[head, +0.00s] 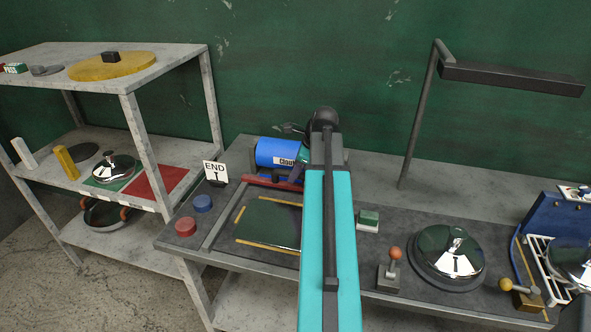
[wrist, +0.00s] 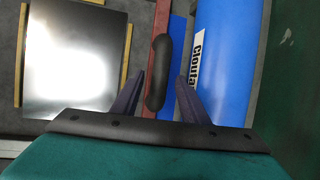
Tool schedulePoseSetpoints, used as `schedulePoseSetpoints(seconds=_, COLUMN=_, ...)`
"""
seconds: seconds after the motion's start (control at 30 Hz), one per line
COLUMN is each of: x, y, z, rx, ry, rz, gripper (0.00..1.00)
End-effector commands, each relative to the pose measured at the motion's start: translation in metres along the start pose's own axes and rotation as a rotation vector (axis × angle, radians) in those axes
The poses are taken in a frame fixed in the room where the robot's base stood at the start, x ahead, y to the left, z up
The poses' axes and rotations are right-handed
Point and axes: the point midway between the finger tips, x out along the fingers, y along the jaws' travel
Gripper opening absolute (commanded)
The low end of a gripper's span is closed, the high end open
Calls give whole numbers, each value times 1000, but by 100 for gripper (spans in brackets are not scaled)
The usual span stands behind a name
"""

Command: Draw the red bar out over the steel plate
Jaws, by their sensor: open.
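The red bar (head: 268,183) lies at the back edge of the steel plate (head: 266,224), in front of the blue roll (head: 274,153). In the wrist view the red bar (wrist: 161,22) carries a black rounded handle (wrist: 160,60). The shiny steel plate (wrist: 75,60) lies to its left, apart from the bar. My gripper (wrist: 160,76) is open, its two dark fingers on either side of the handle with gaps showing. Whether the fingers are down at the handle's depth is hard to tell. In the head view my turquoise arm hides the gripper's fingers and the bar's right end.
Yellow strips (wrist: 127,55) edge the plate. Blue material (wrist: 181,55) shows between bar and roll. A green-topped block (head: 368,219) sits right of my arm.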

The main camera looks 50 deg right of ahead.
Motion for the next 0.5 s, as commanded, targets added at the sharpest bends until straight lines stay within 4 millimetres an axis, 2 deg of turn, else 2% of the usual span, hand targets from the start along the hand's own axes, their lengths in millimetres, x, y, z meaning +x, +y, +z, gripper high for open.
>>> schedulePoseSetpoints(seconds=0.37, x=4, y=0, z=0, rx=-1, ry=0, rz=0, gripper=40)
schedulePoseSetpoints(seconds=0.5, x=4, y=0, z=0, rx=-1, ry=0, rz=1, gripper=20)
